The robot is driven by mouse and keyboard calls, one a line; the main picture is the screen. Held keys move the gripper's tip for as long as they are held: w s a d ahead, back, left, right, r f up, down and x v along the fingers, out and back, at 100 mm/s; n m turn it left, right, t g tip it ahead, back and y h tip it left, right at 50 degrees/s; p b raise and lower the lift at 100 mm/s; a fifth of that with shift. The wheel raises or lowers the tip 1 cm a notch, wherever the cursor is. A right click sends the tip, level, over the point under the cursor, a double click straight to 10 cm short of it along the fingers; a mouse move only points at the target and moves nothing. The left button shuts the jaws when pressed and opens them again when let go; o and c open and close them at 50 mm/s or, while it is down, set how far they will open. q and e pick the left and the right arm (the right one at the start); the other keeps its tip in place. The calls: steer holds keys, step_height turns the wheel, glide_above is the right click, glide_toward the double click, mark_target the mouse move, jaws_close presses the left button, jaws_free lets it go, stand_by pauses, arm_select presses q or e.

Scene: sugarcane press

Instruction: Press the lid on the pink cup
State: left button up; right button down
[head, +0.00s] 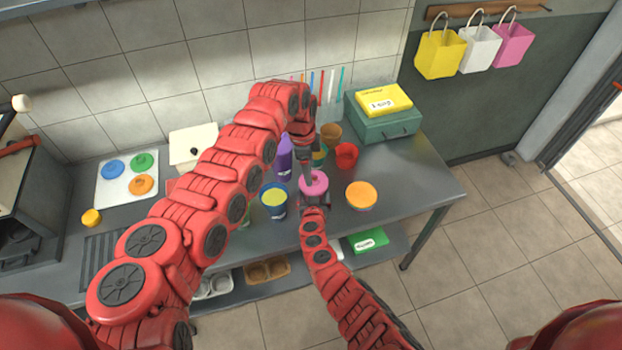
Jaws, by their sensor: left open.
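A round pink lid (316,182) shows near the front edge of the grey counter. It sits where the pink cup is, and the cup's body is mostly hidden below it and behind my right gripper. My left gripper (307,172) reaches down from above with its fingers open, at the back left edge of the pink lid. I cannot tell whether it touches the lid. My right gripper (314,203) comes from the front, low against the cup's near side. Its fingers are too small and covered to tell whether they are shut on the cup.
A blue cup with a yellow top (274,198) stands left, an orange-topped bowl (361,195) right. A red cup (346,155), brown bowl (331,132) and purple bottle (284,160) stand behind. A green box (384,125) bears a yellow box (384,99). The counter's right end is clear.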

arm_select(q)
steer(key=r, duration=0.5)
steer(key=shift+w+a, duration=0.15)
steer(key=shift+a, duration=0.2)
arm_select(e)
jaws_free()
arm_select(q)
steer(key=shift+r, duration=0.1)
arm_select(e)
steer(key=shift+s+a+r+p, duration=0.1)
steer(key=shift+s+r+p, duration=0.2)
steer(key=shift+s, duration=0.05)
steer(key=v, duration=0.5)
steer(key=shift+s+f+p, duration=0.1)
steer(key=shift+s+p, duration=0.15)
steer(key=shift+p, duration=0.1)
arm_select(q)
steer(key=shift+f+b, duration=1.5)
steer(key=shift+b, duration=0.6)
arm_select(e)
steer(key=v, duration=1.1)
